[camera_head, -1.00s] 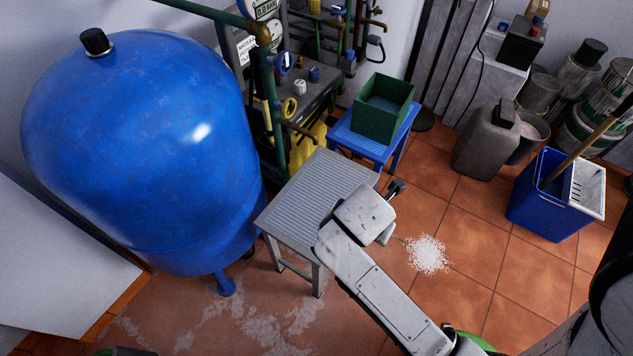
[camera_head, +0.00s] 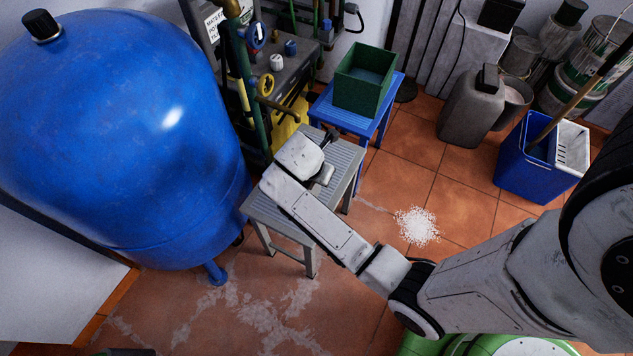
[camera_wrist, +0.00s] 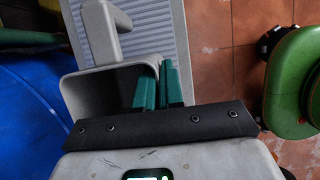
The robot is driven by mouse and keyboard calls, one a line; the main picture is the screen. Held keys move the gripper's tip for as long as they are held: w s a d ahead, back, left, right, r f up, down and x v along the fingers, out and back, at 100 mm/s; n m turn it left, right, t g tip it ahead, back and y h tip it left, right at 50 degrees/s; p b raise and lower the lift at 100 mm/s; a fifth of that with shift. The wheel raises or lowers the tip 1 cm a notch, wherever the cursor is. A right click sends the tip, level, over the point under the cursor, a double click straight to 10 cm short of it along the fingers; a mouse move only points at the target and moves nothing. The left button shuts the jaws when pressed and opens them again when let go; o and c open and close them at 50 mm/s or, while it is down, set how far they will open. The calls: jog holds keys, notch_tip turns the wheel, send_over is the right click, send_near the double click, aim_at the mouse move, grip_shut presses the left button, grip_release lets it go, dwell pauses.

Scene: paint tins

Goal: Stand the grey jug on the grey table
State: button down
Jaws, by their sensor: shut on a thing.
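The grey jug (camera_wrist: 125,57) shows in the wrist view with its open mouth towards the camera and its handle at the top of the picture. The green fingers of my gripper (camera_wrist: 159,85) are shut on the jug's wall at the right of its mouth. Behind the jug is the ribbed top of the grey table (camera_wrist: 166,20). In the head view, my gripper is over the grey table (camera_head: 348,160), and my arm covers much of its top. The jug is mostly hidden there. I cannot tell whether the jug touches the table.
A blue table (camera_head: 345,118) bearing a green crate (camera_head: 362,95) stands just behind the grey table. A large blue tank (camera_head: 120,150) is close on the left. White granules (camera_head: 416,225) lie on the floor to the right, where tiles are mostly free. A blue bucket (camera_head: 525,170) stands farther right.

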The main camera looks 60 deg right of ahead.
jog(key=shift+w+d+f+b, duration=0.1)
jog(key=shift+w+f+b, duration=0.15)
jog(key=shift+f, duration=0.75)
jog(key=shift+w+f+b, duration=0.1)
jog(key=shift+f+b, duration=0.1)
jog(key=shift+f, duration=0.8)
jog(key=c, duration=1.3)
grip_release()
jog(key=shift+o, duration=0.2)
jog(key=shift+r, duration=0.1)
jog(key=p+v, duration=0.3)
jog(key=v, duration=0.8)
jog(key=s+a+m+y, duration=0.2)
jog(key=s+a+m, duration=0.2)
jog(key=s+m, duration=0.3)
jog(key=s+a+m+y, duration=0.2)
jog(key=s+a+m, duration=0.3)
jog(key=m, duration=0.6)
jog(key=s, duration=0.2)
jog(key=shift+s+r+m+t, duration=0.35)
jog(key=shift+m+t, duration=0.05)
